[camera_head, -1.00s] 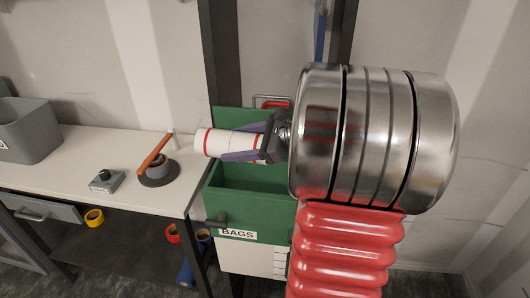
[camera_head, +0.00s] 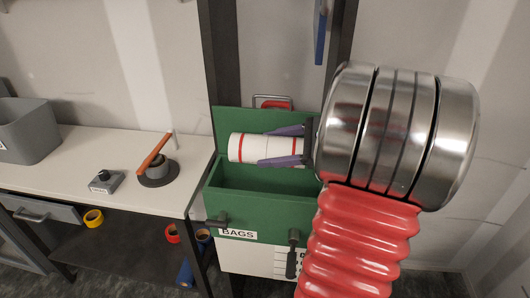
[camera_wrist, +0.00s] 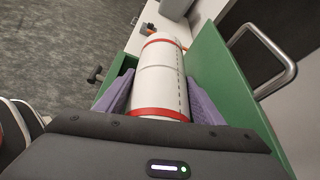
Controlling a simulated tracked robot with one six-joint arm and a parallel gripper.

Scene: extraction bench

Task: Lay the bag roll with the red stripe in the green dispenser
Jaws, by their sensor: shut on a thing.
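The bag roll with the red stripe (camera_head: 249,148) is white with red bands near its ends. It lies level above the open green dispenser (camera_head: 262,206), which is labelled BAGS. My gripper (camera_head: 283,147) is shut on the roll, its purple fingers on either side of it. In the wrist view the roll (camera_wrist: 160,72) points away from me between the purple fingers (camera_wrist: 157,97), over the green dispenser (camera_wrist: 207,75). The dispenser's inner floor is partly hidden by its front wall.
A grey bin (camera_head: 27,128), a small grey device (camera_head: 105,181) and a dark round stand with an orange handle (camera_head: 157,170) are on the white bench (camera_head: 60,165) at left. Tape rolls lie below. Black knobs (camera_head: 293,250) stick out at the dispenser's front. A metal handle (camera_wrist: 270,40) stands beside it.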

